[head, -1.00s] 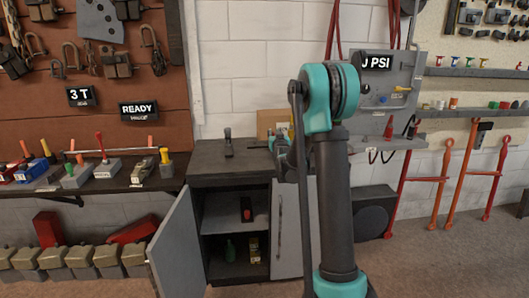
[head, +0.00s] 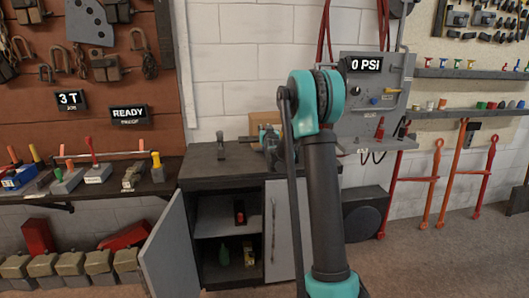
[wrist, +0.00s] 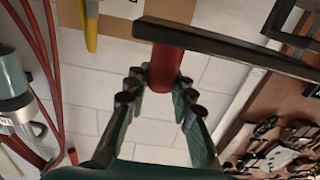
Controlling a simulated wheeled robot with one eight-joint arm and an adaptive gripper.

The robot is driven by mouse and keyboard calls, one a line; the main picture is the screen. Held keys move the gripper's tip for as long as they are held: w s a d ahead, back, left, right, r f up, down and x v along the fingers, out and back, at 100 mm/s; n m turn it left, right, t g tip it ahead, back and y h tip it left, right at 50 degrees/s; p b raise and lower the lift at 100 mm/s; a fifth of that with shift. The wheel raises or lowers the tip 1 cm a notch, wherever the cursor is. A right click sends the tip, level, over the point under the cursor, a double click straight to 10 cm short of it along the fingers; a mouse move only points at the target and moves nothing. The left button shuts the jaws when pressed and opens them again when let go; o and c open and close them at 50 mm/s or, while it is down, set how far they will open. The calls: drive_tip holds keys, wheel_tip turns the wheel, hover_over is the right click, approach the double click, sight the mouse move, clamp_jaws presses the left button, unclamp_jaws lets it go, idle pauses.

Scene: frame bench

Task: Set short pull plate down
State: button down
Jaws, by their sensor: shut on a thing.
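In the wrist view my gripper (wrist: 160,88) is shut on a red post (wrist: 165,66). A long dark flat bar (wrist: 235,52) crosses the post's far end; I take post and bar together as the short pull plate. The plate is in the air, with white wall behind it. In the head view my gripper (head: 270,146) shows small beside my arm, near the back of the dark cabinet top (head: 195,170). My arm partly covers it there, and I cannot make out the plate or its height above the top.
The left cabinet door (head: 168,250) is open. A bench at left (head: 110,188) holds several handled blocks. A gauge panel (head: 365,110) reads 0 PSI.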

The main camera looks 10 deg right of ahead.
wheel_tip(320, 180, down, 12)
drive_tip(key=shift+r, duration=0.2)
idle(0.4)
drive_tip(key=shift+f, duration=0.1)
drive_tip(key=c, duration=1.3)
unclamp_jaws()
drive_tip(key=shift+s, duration=0.1)
drive_tip(key=s, duration=1.2)
